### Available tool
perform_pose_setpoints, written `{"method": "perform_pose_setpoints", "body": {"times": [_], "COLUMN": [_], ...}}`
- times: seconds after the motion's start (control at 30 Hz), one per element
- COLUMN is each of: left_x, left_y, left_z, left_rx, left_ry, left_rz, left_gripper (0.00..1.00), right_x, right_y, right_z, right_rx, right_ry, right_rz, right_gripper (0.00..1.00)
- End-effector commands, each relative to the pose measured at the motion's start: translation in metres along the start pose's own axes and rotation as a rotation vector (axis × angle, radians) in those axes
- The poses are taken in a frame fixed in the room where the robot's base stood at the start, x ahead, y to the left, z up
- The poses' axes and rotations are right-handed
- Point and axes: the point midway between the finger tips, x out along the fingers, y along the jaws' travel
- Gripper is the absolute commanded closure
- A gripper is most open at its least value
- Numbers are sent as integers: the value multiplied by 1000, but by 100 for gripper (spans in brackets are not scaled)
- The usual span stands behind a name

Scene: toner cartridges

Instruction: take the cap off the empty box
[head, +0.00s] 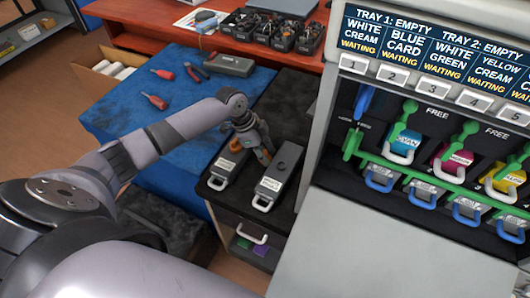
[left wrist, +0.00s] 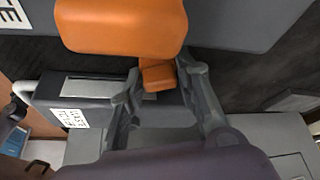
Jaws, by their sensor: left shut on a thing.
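Two dark grey boxes with white labels and handles lie side by side on the black cart top, a left one (head: 224,172) and a right one (head: 280,176). My left gripper (head: 262,154) is low over their far ends. In the left wrist view, a small orange piece (left wrist: 158,77) sits between its fingertips, and the gripper is shut on it; it looks like a cap. A larger orange part (left wrist: 120,25) is right beside it; I cannot tell whether they are joined. A labelled grey box (left wrist: 105,95) lies beyond the fingers. The label words are unclear. My right gripper is not in view.
The printer (head: 400,215) with coloured cartridges and green levers stands close on the right. A blue-covered table (head: 180,110) holds pliers, screwdrivers and a grey case (head: 229,65). An open drawer is under the cart top.

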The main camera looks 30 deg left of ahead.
Motion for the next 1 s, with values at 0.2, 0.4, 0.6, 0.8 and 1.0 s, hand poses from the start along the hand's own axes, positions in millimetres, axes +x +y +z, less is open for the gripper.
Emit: {"method": "perform_pose_setpoints", "body": {"times": [0.2, 0.4, 0.6, 0.8, 1.0], "left_x": [3, 3, -2, -34, -78], "left_y": [0, 0, 0, -1, -1], "left_z": [1, 1, -1, 0, 0], "left_rx": [0, 0, 1, 1, 0], "left_ry": [0, 0, 0, 0, 0], "left_rz": [0, 0, -1, -4, -3], "left_gripper": [64, 62, 62, 62, 62], "right_x": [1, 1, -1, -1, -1], "right_y": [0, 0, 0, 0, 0], "right_z": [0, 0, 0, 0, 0], "right_rx": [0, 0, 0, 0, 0], "right_ry": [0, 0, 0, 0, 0], "right_rz": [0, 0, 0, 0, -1], "right_gripper": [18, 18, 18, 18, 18]}}
